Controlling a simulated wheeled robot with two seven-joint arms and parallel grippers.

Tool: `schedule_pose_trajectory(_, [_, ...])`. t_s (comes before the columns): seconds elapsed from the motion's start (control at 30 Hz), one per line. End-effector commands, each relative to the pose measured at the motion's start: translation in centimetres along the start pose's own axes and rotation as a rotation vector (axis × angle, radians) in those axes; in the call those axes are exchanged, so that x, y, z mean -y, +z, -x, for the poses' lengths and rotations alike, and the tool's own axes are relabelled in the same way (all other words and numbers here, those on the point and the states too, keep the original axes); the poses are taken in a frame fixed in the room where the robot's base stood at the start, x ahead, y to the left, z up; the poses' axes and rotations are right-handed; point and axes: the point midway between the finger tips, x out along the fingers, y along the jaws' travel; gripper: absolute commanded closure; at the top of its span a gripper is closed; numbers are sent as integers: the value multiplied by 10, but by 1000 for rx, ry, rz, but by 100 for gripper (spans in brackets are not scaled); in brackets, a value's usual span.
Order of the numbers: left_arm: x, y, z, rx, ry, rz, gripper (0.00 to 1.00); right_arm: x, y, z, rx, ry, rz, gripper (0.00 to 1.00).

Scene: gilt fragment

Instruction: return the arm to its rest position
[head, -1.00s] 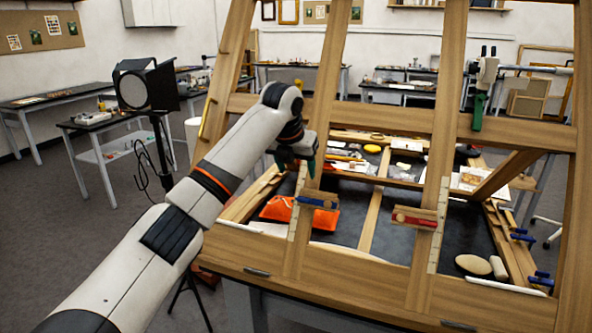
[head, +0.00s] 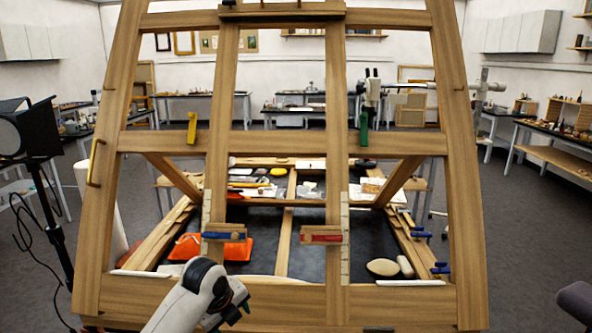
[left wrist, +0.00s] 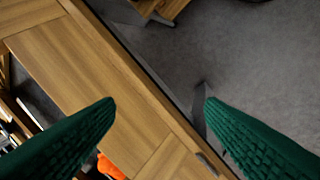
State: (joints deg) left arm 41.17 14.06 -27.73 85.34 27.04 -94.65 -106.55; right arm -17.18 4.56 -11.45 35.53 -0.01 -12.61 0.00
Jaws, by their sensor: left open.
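My left arm comes in from the bottom of the head view. Its gripper (head: 232,303) is partly hidden behind the wrist, low in front of the wooden frame's bottom rail. In the left wrist view the two green ribbed fingers (left wrist: 158,112) are wide apart with nothing between them. Below them lie the edge of the wooden frame (left wrist: 95,65) and the grey floor (left wrist: 240,60). A dark rounded part at the right edge of the head view may be my right arm; no right gripper shows.
The large wooden frame (head: 390,305) stands ahead, with blue (head: 222,236) and red (head: 320,237) clamps. A studio lamp (head: 25,130) stands at left. Floor (head: 530,240) at right is open.

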Motion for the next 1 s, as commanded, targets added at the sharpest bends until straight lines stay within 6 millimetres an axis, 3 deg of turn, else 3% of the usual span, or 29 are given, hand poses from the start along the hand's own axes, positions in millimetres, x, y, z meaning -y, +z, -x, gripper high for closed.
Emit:
schedule_pose_trajectory(0.03, [19,24,-14,23,2,110,36,0,0,0,0,0,0,60])
schedule_pose_trajectory(0.2, [79,85,-37,56,0,533,36,0,0,0,0,0,0,60])
schedule_pose_trajectory(0.37, [141,132,-38,63,-13,959,36,0,0,0,0,0,0,60])
schedule_pose_trajectory(0.5, [194,165,-26,42,-30,1328,36,0,0,0,0,0,0,60])
schedule_pose_trajectory(0.7, [244,189,-4,-8,-39,1684,36,0,0,0,0,0,0,60])
schedule_pose_trajectory(1.0, [292,207,27,-87,-35,2028,36,0,0,0,0,0,0,60])
